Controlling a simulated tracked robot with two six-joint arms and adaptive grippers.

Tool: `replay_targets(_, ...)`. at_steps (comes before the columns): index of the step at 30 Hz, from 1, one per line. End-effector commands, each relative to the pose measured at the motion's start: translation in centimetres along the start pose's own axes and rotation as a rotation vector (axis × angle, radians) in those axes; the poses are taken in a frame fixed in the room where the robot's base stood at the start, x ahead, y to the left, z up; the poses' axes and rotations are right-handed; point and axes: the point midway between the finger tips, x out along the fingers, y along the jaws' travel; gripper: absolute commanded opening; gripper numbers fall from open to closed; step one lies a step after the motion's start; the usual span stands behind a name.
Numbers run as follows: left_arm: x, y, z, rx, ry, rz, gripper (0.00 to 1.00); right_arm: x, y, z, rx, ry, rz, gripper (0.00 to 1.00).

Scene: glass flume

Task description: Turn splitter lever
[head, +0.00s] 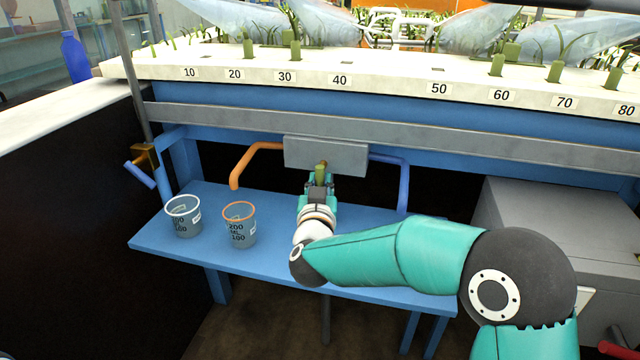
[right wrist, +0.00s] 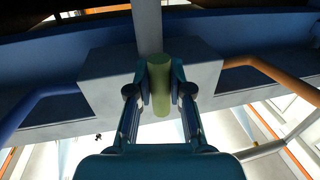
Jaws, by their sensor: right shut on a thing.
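The splitter is a grey box (head: 326,156) under the long white flume bench. Its lever has an olive-green grip (head: 321,171), which also shows in the right wrist view (right wrist: 160,84), standing in line with a grey rod. My right gripper (head: 320,182) is shut on this grip, with one finger on each side; it also shows in the right wrist view (right wrist: 160,92). An orange pipe (head: 258,148) leaves the box to the left and a blue pipe (head: 389,159) to the right. My left gripper is not in view.
A white-rimmed beaker (head: 184,217) and an orange-rimmed beaker (head: 240,226) stand on the blue shelf (head: 210,193). The orange one is below the orange pipe's end. A blue-handled brass valve (head: 145,157) is at left; a grey cabinet (head: 560,225) is at right.

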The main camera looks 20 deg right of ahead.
Motion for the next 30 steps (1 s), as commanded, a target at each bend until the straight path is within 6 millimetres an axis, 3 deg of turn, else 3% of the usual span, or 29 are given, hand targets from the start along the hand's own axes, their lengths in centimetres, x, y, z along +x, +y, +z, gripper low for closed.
replay_targets(8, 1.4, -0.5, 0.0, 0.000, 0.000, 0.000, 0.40, 0.1, -0.2, 0.3, 0.087, 0.018, 0.002, 0.00)
replay_targets(21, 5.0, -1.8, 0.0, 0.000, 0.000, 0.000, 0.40, 0.2, -1.0, 0.2, 0.396, 0.080, 0.001, 0.00)
replay_targets(30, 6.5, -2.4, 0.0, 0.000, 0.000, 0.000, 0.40, 0.3, -1.4, -0.2, 0.559, 0.112, 0.003, 0.00)
